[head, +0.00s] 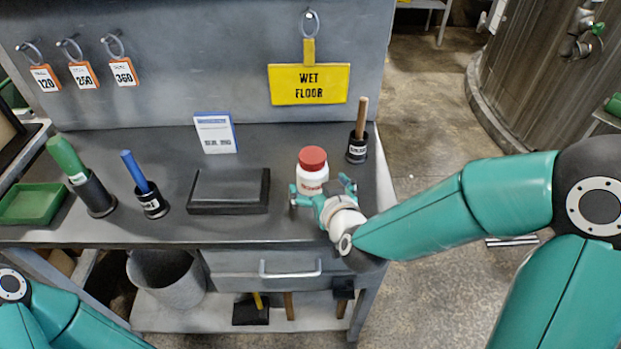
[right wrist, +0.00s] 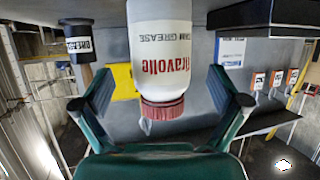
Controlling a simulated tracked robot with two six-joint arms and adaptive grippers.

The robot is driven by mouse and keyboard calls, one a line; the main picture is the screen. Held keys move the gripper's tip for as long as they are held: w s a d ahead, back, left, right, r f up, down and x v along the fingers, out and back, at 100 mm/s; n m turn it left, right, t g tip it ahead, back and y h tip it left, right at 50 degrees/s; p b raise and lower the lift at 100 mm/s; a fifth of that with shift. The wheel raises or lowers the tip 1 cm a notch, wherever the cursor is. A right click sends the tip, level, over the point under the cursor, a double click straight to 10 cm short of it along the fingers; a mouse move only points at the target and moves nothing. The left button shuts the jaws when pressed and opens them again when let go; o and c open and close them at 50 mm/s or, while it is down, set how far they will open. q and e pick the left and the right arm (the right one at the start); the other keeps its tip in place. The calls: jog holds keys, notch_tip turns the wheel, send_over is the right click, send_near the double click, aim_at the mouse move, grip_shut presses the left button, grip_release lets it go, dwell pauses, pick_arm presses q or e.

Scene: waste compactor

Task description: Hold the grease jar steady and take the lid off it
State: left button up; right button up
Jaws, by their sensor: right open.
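The grease jar (head: 312,178) is white with a red lid (head: 313,158) and stands upright on the grey bench. The lid is on the jar. My right gripper (head: 322,192) is open at the front of the jar, with its fingers to either side of the jar's lower part. In the right wrist view the jar (right wrist: 160,45) appears upside down with its red lid (right wrist: 162,108) between the spread fingers of the gripper (right wrist: 160,100). I see no finger closed on the jar. My left arm shows at the lower left of the head view, but its gripper is out of view.
A black box (head: 229,190) lies left of the jar, with a small white card (head: 215,132) behind it. A black holder with a wooden handle (head: 359,135) stands behind right. Blue (head: 143,185) and green (head: 80,175) handled tools and a green tray (head: 32,204) stand at left.

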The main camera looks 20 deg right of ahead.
jog(key=shift+p+x, duration=0.3)
jog(key=shift+x, duration=2.1)
jog(key=shift+s, duration=0.1)
jog(key=c, duration=1.5)
